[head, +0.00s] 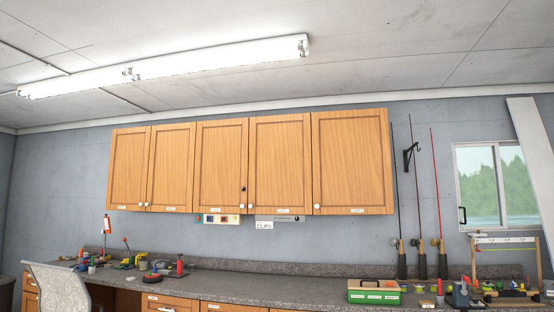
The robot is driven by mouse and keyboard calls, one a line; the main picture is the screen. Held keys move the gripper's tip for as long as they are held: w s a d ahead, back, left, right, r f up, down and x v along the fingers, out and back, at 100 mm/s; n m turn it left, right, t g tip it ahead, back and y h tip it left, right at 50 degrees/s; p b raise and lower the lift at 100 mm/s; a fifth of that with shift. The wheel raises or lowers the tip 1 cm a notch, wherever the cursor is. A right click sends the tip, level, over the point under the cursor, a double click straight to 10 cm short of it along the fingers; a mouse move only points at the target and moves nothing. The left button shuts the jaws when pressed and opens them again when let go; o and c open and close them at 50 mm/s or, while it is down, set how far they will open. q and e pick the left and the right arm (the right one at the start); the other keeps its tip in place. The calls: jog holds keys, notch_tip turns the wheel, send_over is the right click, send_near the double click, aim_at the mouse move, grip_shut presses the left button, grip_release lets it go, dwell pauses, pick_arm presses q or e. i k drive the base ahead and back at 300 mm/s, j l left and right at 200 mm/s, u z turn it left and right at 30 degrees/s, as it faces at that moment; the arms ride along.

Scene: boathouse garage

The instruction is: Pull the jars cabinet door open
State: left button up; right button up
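A row of wooden wall cabinets (220,165) hangs on the grey wall, with several doors side by side, all closed. Small white labels sit along the lower edges of the doors, too small to read, so I cannot tell which door is the jars one. The rightmost door (350,160) is the widest and has a round white knob (317,206) at its lower left. Other white knobs sit at the doors' lower corners. A dark lock or keyhole (243,188) shows on the middle door. Neither of my grippers is in view.
A long grey counter (235,285) runs below, with small tools on its left part. A green box (374,292) stands on its right part. Fishing rods (420,200) lean right of the cabinets. A grey chair (62,290) is at the lower left. Wall space below the cabinets is mostly clear.

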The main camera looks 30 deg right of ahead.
aim_at(279, 167)
jog(key=i, duration=0.7)
jog(key=i+z, duration=0.1)
jog(key=i, duration=0.65)
jog(key=i+j, duration=0.15)
jog(key=i, duration=0.55)
jog(key=i+j, duration=0.1)
jog(key=i, duration=0.6)
jog(key=i+j+z, duration=0.1)
jog(key=i, duration=0.65)
jog(key=i+z, duration=0.25)
jog(key=i, duration=0.3)
jog(key=i+z, duration=0.25)
jog(key=i, duration=0.3)
jog(key=i+j+z, duration=0.25)
jog(key=i, duration=0.25)
